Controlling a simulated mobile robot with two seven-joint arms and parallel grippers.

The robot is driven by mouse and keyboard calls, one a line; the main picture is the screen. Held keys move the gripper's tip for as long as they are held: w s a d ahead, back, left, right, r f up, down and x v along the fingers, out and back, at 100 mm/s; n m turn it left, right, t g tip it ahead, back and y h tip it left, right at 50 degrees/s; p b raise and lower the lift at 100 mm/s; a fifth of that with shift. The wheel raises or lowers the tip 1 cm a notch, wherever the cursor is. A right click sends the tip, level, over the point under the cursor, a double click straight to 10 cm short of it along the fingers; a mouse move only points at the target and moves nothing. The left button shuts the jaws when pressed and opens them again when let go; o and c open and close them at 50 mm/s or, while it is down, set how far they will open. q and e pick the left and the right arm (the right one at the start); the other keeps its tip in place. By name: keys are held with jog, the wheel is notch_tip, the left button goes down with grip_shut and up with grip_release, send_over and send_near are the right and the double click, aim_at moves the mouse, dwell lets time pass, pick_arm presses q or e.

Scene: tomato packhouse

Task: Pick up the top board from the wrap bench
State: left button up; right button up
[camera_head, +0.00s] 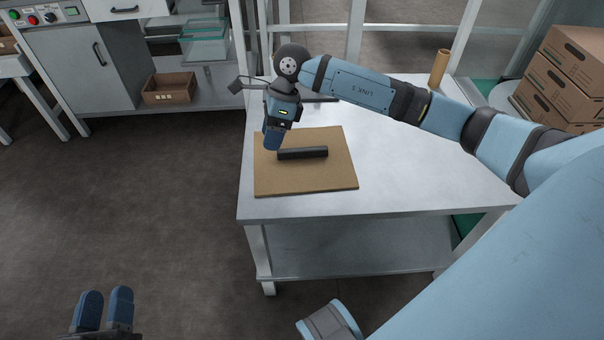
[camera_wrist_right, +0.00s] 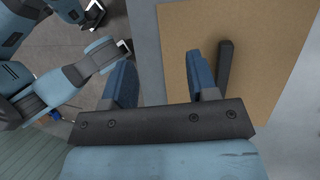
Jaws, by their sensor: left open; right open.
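The wrap bench (camera_head: 420,185) is a white table. A flat tan board (camera_head: 330,178) lies near its left front corner, with a dark bar (camera_head: 303,153) across its top. I cannot tell whether another board lies beneath. My right gripper (camera_head: 272,138) is over the board's far left part, just left of the bar. In the right wrist view, my right gripper (camera_wrist_right: 161,68) is open and empty; one finger is over the board (camera_wrist_right: 275,40) beside the bar (camera_wrist_right: 225,65), the other beyond the board's edge. My left gripper (camera_head: 104,300) is open and empty, low over the floor.
A dark flat item lies on the bench behind my right gripper. A cardboard tube (camera_head: 440,68) stands at the back right, near stacked cartons (camera_head: 565,85). A brown crate (camera_head: 169,88) sits on a lower shelf at left. The bench's right half is clear.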

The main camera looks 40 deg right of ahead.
aim_at(302, 149)
jog(key=w+d+h+b, duration=0.3)
jog(key=d+h, duration=0.2)
jog(key=d, duration=0.5)
jog(key=shift+t, duration=0.4)
notch_tip(302, 149, down, 8)
jog(key=shift+r+b, duration=0.1)
jog(key=shift+b, duration=0.9)
jog(key=f+b, duration=0.1)
jog(key=f, duration=0.2)
jog(key=f+b, duration=0.1)
jog(key=f, duration=0.1)
jog(key=shift+s+f+b, duration=0.2)
jog(key=shift+s+b, duration=0.1)
pick_arm(q)
notch_tip(302, 149, down, 8)
jog(key=d+g, duration=0.1)
jog(key=g, duration=0.1)
jog(key=shift+s+f+m+g, duration=0.25)
jog(key=shift+s+m+g, duration=0.05)
jog(key=shift+m, duration=0.1)
jog(key=shift+d, duration=0.1)
pick_arm(e)
jog(key=shift+r, duration=0.1)
grip_shut()
